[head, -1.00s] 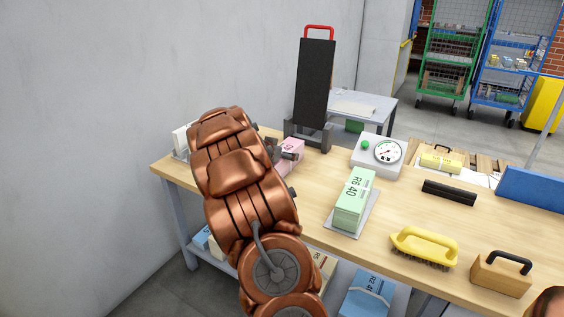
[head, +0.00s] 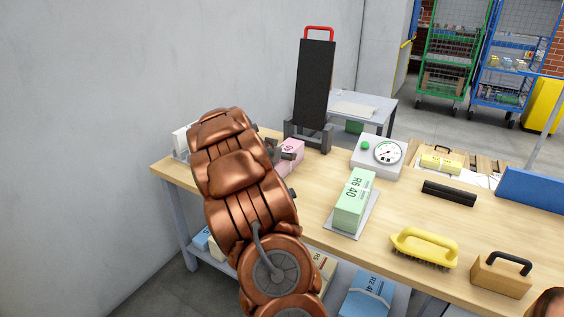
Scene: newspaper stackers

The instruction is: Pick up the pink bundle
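Most of the gripper is hidden behind my arm, so I cannot tell whether the fingers are open or closed on the bundle.
A green bundle (head: 354,200) stands on a grey plate to the right. A dial scale (head: 378,156), a yellow brush (head: 424,246), a wooden block with a black handle (head: 501,274) and a black bar (head: 449,193) are farther right.

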